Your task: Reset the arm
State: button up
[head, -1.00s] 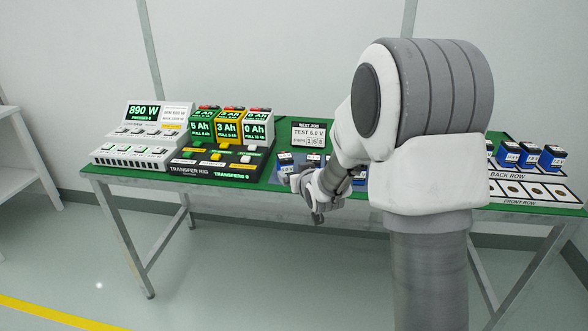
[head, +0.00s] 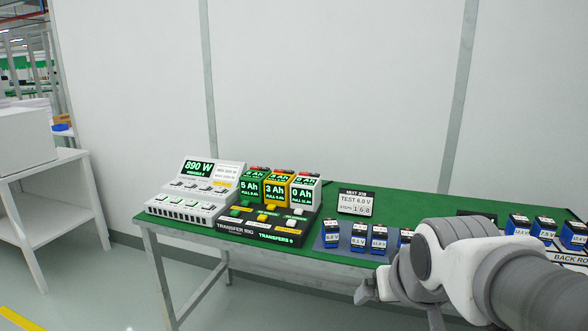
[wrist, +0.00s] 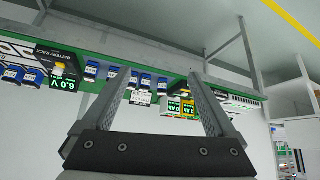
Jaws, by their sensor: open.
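My gripper (wrist: 160,105) is open and empty in the wrist view, its two fingers wide apart. The wrist view is turned over, with the bench hanging in from the top. In the head view my arm stands at the lower right, and my gripper (head: 366,292) shows small in front of the bench's front edge, partly hidden by my arm. Nothing is between the fingers.
A green bench (head: 400,207) carries a white 890 W power unit (head: 196,190), a black transfer rig (head: 262,230) with three coloured Ah units, a job sign (head: 356,203) and several blue batteries (head: 358,238). A white side table (head: 50,195) stands left. The floor in front is clear.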

jog(key=s+g, duration=0.1)
jog(key=s, duration=0.8)
notch_tip(320, 180, up, 15)
jog(key=p, duration=1.5)
jog(key=shift+s+a+g+p, duration=0.2)
jog(key=shift+s+g+p, duration=0.1)
jog(key=shift+s+g, duration=0.15)
